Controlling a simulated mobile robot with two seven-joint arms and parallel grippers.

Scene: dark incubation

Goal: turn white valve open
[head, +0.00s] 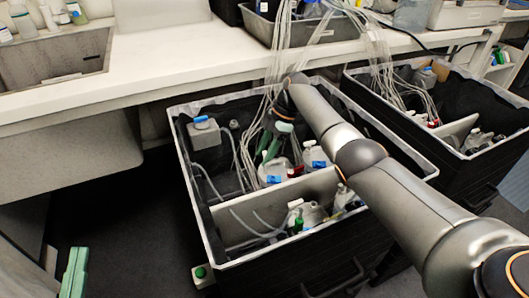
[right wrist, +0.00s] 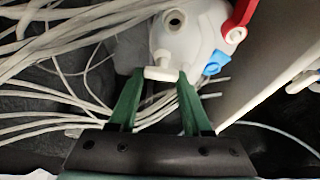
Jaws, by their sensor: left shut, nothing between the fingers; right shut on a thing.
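The white valve (right wrist: 165,74) shows in the right wrist view as a small pale handle in front of a rounded white container (right wrist: 195,38). My right gripper (right wrist: 160,78) has its two green fingers on either side of the handle, shut on it. In the head view my right gripper (head: 270,146) reaches down into the near black bin (head: 182,165); the valve is too small and covered to make out there. My left gripper (head: 75,270) is at the lower left of the head view, shut and empty, away from the bin.
A red lever (right wrist: 240,18) and a blue part (right wrist: 215,62) are close to the valve. Several pale tubes (right wrist: 60,40) run beside my right fingers. A white divider (head: 232,222) crosses the bin. A second black bin (head: 500,145) stands at the right. A white counter (head: 160,62) runs behind.

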